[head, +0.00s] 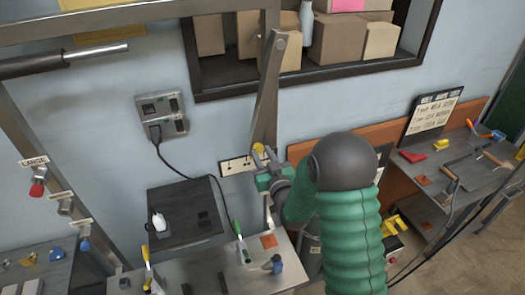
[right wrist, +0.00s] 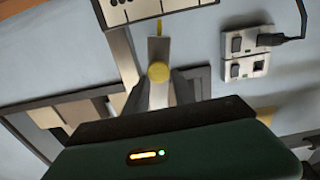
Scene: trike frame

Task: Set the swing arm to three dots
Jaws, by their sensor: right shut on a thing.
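The swing arm (head: 268,88) is a flat grey metal bar hanging from a pivot at its upper end, with a yellow knob (head: 258,148) near its lower end. It hangs slightly tilted, its lower end toward the left. A white plate (head: 235,165) with dark marks is behind its lower end. In the right wrist view the yellow knob (right wrist: 158,72) lies between my fingers, and a thin yellow pointer reaches the plate (right wrist: 150,10), which shows several dots at left. Which mark it points to I cannot tell. My right gripper (head: 264,168) is shut on the swing arm. My left gripper is out of view.
A wall socket (head: 162,115) with a plugged cable is at left. Below are a dark panel (head: 185,212) and a bench with small tools (head: 240,245). A shelf with boxes (head: 340,40) is above. A side table (head: 445,160) with tools is at right.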

